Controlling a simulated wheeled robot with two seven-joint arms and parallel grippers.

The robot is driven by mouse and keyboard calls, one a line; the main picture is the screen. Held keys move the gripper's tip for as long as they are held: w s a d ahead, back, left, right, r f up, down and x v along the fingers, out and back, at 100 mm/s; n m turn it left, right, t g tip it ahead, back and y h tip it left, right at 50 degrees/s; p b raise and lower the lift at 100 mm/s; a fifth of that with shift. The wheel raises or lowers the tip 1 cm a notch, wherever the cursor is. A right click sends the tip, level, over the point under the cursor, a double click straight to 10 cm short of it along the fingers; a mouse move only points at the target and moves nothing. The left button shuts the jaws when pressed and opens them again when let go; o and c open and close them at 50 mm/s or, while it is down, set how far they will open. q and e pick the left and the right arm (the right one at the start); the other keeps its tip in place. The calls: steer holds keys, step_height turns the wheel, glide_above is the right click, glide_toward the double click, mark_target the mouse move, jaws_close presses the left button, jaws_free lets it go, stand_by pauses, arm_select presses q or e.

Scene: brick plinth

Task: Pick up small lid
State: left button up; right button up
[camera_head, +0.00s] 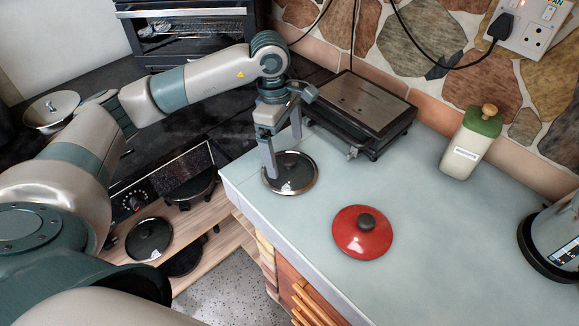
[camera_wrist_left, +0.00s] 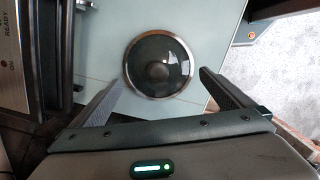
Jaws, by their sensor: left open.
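A small round glass lid (camera_head: 291,173) with a metal rim and dark knob lies on the pale counter near its left corner. In the left wrist view the lid (camera_wrist_left: 158,66) sits between and just beyond the fingertips, knob facing the camera. My left gripper (camera_head: 284,153) is open and empty above the lid, with its fingers pointing down. Its two fingers (camera_wrist_left: 162,85) are spread apart on either side in the wrist view. In the head view the fingers partly cover the lid. My right gripper is out of view.
A red lid (camera_head: 362,232) with a dark knob lies nearer on the counter (camera_head: 440,235). A black appliance (camera_head: 361,113) stands behind, with a green-topped bottle (camera_head: 471,143) and a kettle (camera_head: 556,239) to the right. A lower shelf holds dark pans (camera_head: 150,240).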

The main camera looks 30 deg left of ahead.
mark_target(289, 159)
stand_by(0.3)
arm_select(q)
steer(key=shift+w+d+f+p, duration=0.1)
steer(key=shift+d+f+p, duration=0.05)
steer(key=shift+f+p, duration=0.45)
steer(key=f+p, duration=0.1)
steer(key=f, duration=0.1)
steer(key=shift+w+d+f+p, duration=0.15)
steer(key=shift+d+f+p, duration=0.15)
steer(key=shift+f+p, duration=0.1)
steer(key=shift+f, duration=0.6)
